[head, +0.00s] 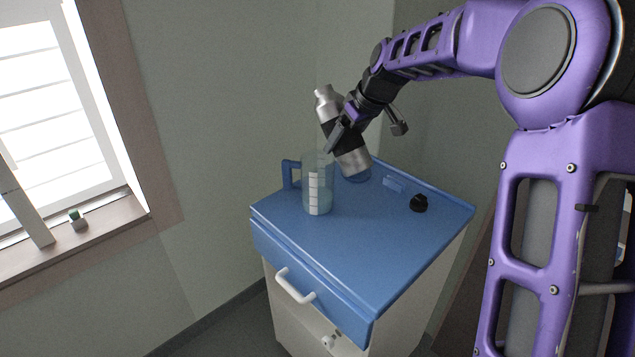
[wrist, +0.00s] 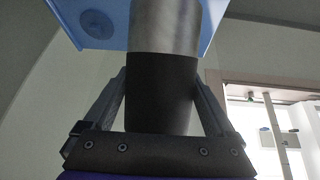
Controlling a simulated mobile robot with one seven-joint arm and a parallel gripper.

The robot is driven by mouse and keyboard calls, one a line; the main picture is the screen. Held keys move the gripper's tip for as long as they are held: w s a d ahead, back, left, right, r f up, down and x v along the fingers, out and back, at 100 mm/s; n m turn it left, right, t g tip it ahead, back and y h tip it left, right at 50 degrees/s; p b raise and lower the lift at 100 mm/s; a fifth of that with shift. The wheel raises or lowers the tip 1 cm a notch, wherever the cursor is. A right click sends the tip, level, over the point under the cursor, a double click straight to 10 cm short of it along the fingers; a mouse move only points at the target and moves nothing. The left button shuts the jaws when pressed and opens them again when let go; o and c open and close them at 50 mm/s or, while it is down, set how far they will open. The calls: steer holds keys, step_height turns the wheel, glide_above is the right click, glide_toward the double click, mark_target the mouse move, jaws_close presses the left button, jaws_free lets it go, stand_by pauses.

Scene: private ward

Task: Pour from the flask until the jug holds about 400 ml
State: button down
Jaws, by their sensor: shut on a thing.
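The flask (head: 355,160) is brushed steel with a black band and a narrow neck. My gripper (head: 340,135) is shut on it around the black band and holds it above the cabinet top. The flask leans left, with its neck up and to the left. In the wrist view the flask (wrist: 165,28) runs up between the two fingers (wrist: 160,100). The clear jug (head: 318,190) stands upright on the blue top, below and left of the flask. It has a blue handle and a white scale. Its lower part looks tinted, but I cannot read a level. No stream shows.
The bedside cabinet (head: 350,240) has a raised blue rim and a white drawer handle (head: 295,287). A round blue patch (head: 357,176) shows under the flask. The front middle is clear. A window sill (head: 100,225) is at left.

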mark_target(353, 150)
steer(key=shift+s+d+r+h+p, duration=0.1)
steer(key=shift+h+p, duration=0.2)
steer(key=shift+p, duration=0.4)
steer(key=shift+g, duration=0.3)
steer(key=shift+s+d+f, duration=0.15)
steer(key=shift+f, duration=0.05)
steer(key=shift+s+d+f+g+h, duration=0.25)
steer(key=shift+g+h, duration=0.2)
steer(key=shift+h, duration=0.05)
steer(key=shift+s+d+f+g+h, duration=0.2)
steer(key=shift+s+g+h, duration=0.05)
steer(key=shift+g+h, duration=0.25)
stand_by(0.9)
steer(key=shift+d+f, duration=0.1)
steer(key=shift+f, duration=0.1)
steer(key=shift+s+d+f+g+h, duration=0.1)
steer(key=shift+s+f+g+h, duration=0.05)
steer(key=shift+g+h, duration=0.25)
steer(key=shift+d+f, duration=0.1)
steer(key=shift+f, duration=0.05)
stand_by(0.4)
